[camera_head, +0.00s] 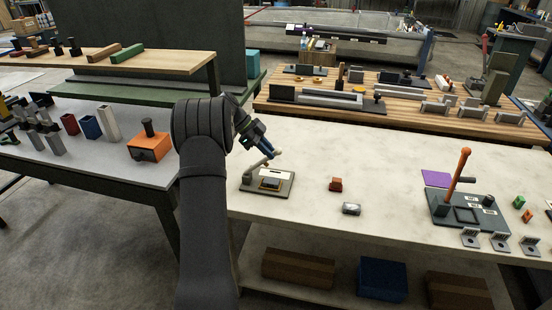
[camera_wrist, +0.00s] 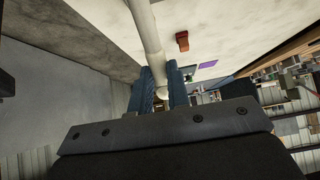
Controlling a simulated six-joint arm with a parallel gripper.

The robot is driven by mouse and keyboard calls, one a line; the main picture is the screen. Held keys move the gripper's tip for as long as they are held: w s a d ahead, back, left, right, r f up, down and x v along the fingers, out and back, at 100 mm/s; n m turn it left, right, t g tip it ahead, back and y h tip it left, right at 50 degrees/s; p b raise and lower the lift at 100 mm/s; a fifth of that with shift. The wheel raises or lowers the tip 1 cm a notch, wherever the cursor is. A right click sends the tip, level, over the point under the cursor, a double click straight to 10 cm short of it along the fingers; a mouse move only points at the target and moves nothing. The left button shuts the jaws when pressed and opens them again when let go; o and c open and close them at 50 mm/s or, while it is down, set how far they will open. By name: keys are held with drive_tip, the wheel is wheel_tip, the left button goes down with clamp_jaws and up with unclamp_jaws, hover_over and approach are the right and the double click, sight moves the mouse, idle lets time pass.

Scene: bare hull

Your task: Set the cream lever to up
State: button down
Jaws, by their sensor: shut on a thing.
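The cream lever (camera_head: 258,164) stands on a grey base plate (camera_head: 284,190) on the pale bench, left of its middle. In the head view it slants up to the right, with a round knob at its end. My gripper (camera_head: 268,150) reaches it from above left. In the wrist view, my gripper (camera_wrist: 161,78) has its two blue fingers on either side of the cream lever (camera_wrist: 147,28), close to the knob, and is shut on it. The base plate carries a pale label; its wording is too small to read. My fingers partly cover the lever's upper end.
Farther right, an orange lever (camera_head: 460,172) stands on a dark base by a purple sheet (camera_head: 436,179).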

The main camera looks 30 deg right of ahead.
drive_tip(key=w+a+g+h, duration=0.1)
drive_tip(key=w+a+r+g+h, duration=0.2)
drive_tip(key=w+a, duration=0.1)
drive_tip(key=shift+r, duration=0.25)
drive_tip(key=shift+w+a+r+g+h, duration=0.2)
drive_tip(key=shift+w+a+g+h, duration=0.55)
drive_tip(key=shift+g+h, duration=0.15)
drive_tip(key=c, duration=1.4)
unclamp_jaws()
drive_tip(key=shift+o, duration=0.2)
